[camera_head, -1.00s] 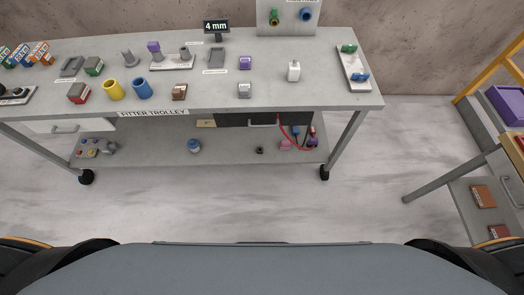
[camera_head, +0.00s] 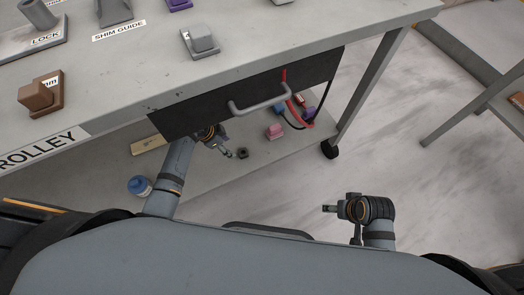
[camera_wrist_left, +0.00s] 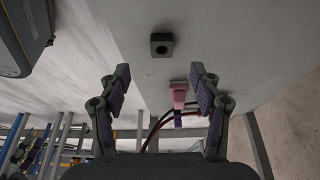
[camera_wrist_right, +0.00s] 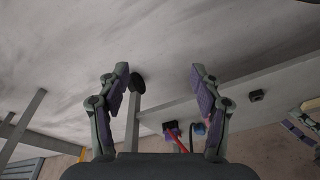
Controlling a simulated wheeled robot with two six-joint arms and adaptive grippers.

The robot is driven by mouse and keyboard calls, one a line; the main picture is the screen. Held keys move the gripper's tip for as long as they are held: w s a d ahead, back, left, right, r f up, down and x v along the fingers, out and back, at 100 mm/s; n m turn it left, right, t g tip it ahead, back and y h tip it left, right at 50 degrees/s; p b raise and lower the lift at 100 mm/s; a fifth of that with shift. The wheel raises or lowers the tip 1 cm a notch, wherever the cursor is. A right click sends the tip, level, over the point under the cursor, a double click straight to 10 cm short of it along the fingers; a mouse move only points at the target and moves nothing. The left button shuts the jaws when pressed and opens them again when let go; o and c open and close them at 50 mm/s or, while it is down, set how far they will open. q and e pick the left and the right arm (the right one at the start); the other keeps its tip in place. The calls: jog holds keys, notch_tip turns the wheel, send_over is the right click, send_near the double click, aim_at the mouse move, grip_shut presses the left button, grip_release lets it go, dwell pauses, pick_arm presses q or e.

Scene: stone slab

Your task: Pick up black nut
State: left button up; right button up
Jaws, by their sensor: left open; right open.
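The black nut (camera_head: 242,152) is a small dark square piece with a round hole. It lies on the lower shelf (camera_head: 205,172) of the trolley. It also shows in the left wrist view (camera_wrist_left: 161,45), beyond and centred between the fingertips. My left gripper (camera_head: 227,153) is open and empty, reaching under the drawer close to the nut's left side and apart from it. Its open fingers show in the left wrist view (camera_wrist_left: 160,75). My right gripper (camera_head: 328,208) is out over the floor, open and empty in the right wrist view (camera_wrist_right: 160,72), where the nut (camera_wrist_right: 256,96) shows at right.
The black drawer (camera_head: 300,85) with a grey handle (camera_head: 258,107) hangs above the shelf. A pink block (camera_head: 274,131) and red and black cables (camera_head: 296,115) are right of the nut. A blue-white jar (camera_head: 139,185) is at left. A trolley leg (camera_head: 370,90) stands at right.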

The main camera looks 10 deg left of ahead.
pick_arm(q)
jog(key=b, duration=0.3)
send_over(241, 151)
jog(key=s+a, duration=0.2)
jog(key=f, duration=0.5)
jog(key=shift+s+d, duration=0.15)
jog(key=shift+d, duration=0.05)
jog(key=b+x, duration=0.2)
jog(key=x, duration=0.1)
jog(key=shift+w+d, duration=0.2)
jog(key=shift+w, duration=0.05)
pick_arm(e)
notch_tip(241, 151, down, 5)
jog(key=w+a+t+y, duration=0.1)
jog(key=w+a+t, duration=0.1)
jog(key=t, duration=0.1)
pick_arm(q)
jog(key=shift+w+d+f, duration=0.1)
jog(key=shift+d+f, duration=0.15)
jog(key=shift+f, duration=0.4)
jog(key=c, duration=1.3)
jog(key=shift+o, duration=0.2)
pick_arm(e)
jog(key=w+d+r+t, duration=0.1)
jog(key=w+r+t, duration=0.2)
jog(key=w+r, duration=0.2)
jog(key=shift+w+r+t, duration=0.25)
jog(key=shift+w+t, duration=0.15)
jog(key=shift+w, duration=0.4)
